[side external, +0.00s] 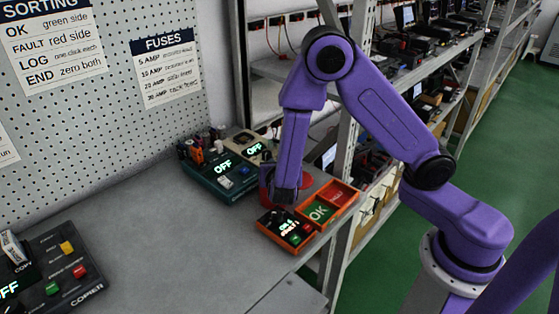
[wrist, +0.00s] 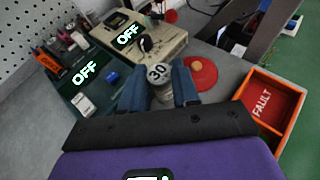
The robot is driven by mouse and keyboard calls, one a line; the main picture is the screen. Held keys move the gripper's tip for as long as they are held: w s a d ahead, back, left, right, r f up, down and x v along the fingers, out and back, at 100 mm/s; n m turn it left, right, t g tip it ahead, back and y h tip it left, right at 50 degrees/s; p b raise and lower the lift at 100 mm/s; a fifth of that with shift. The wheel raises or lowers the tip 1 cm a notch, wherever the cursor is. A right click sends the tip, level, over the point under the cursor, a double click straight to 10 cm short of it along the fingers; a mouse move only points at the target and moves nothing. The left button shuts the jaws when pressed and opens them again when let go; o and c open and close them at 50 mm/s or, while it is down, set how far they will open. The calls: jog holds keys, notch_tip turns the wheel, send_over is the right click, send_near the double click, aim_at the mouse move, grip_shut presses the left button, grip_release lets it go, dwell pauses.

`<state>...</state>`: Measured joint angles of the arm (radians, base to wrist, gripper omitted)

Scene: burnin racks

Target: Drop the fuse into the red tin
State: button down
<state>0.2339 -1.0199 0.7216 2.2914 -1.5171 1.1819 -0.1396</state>
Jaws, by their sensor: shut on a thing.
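The fuse sits upright-looking between the two blue fingers in the wrist view. In the side view my gripper (side external: 284,197) hangs in front of a round red thing (side external: 306,181), and the fuse cannot be made out there. The round red thing, seemingly the red tin (wrist: 203,76), shows just right of the right finger in the wrist view. My finger hides part of it. How high the fuse is above the table is hard to tell.
An orange two-part tray (side external: 343,193) has green OK and red FAULT sides; its FAULT side (wrist: 264,101) is at right. An orange-edged button box (side external: 286,231) adjoins it. Teal (side external: 221,181) and beige (wrist: 150,52) devices read OFF. The table's middle (side external: 160,220) is clear.

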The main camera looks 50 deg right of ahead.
jog(key=c, duration=0.8)
grip_release()
jog(key=shift+o, duration=0.2)
jog(key=v, duration=1.7)
jog(key=shift+s+a+r, duration=0.1)
jog(key=shift+s+r, duration=0.05)
jog(key=s+d+m+g+y, duration=0.3)
jog(key=s+d+m+g, duration=0.3)
jog(key=d+m, duration=0.15)
jog(key=s+d+r+m+g+y, duration=0.1)
jog(key=s+r+m+g+y, duration=0.1)
jog(key=s+m+y, duration=0.5)
jog(key=s+g, duration=0.1)
jog(key=s, duration=0.3)
jog(key=shift+s+d, duration=0.3)
jog(key=shift+d, duration=0.1)
